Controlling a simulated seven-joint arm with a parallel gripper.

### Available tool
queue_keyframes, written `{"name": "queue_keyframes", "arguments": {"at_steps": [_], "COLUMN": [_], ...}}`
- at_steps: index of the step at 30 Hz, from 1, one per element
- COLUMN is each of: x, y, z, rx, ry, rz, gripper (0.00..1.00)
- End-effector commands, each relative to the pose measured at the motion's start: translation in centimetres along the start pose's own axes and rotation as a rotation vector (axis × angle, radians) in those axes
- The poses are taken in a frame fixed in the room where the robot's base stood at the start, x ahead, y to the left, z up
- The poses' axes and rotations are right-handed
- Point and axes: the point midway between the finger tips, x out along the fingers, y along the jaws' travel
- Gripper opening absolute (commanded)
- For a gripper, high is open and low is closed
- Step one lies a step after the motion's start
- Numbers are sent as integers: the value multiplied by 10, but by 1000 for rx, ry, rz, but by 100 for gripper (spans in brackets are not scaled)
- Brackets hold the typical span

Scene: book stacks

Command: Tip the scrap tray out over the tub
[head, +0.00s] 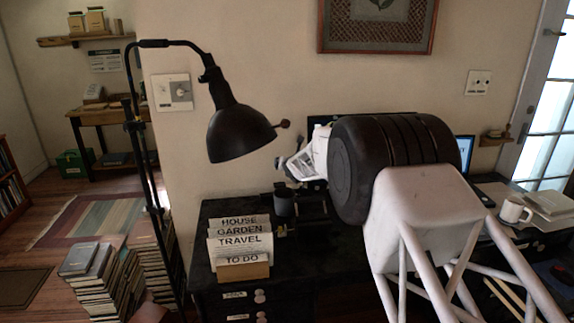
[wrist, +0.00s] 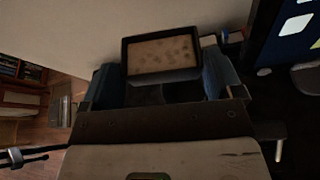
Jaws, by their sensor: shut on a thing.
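In the wrist view the scrap tray (wrist: 162,76) is a small black-rimmed rectangle with a tan, dark-speckled inside facing the camera. I cannot tell whether the specks are loose scraps. My gripper (wrist: 162,70) is shut on the tray, with one bluish finger at each side of it. In the head view my dark arm joint hides most of the gripper, and the tray is not clearly seen. A small dark round container (head: 284,205) stands on the desk, below and left of my wrist; it may be the tub. Its inside is not visible.
The black desk (head: 222,211) holds a card file (head: 240,245) at its front left. A black lamp (head: 238,130) hangs left of my wrist. A white mug (head: 514,210) and papers lie at the right. Book stacks (head: 95,265) stand on the floor at the left.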

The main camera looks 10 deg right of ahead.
Motion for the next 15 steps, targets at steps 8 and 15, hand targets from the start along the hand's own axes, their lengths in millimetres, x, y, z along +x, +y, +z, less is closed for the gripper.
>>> {"name": "queue_keyframes", "arguments": {"at_steps": [8,15], "x": [0,1], "y": [-6,-11], "z": [-2,-2], "rx": [115,243], "ry": [1,2], "rz": [48,100], "gripper": [47,47]}}
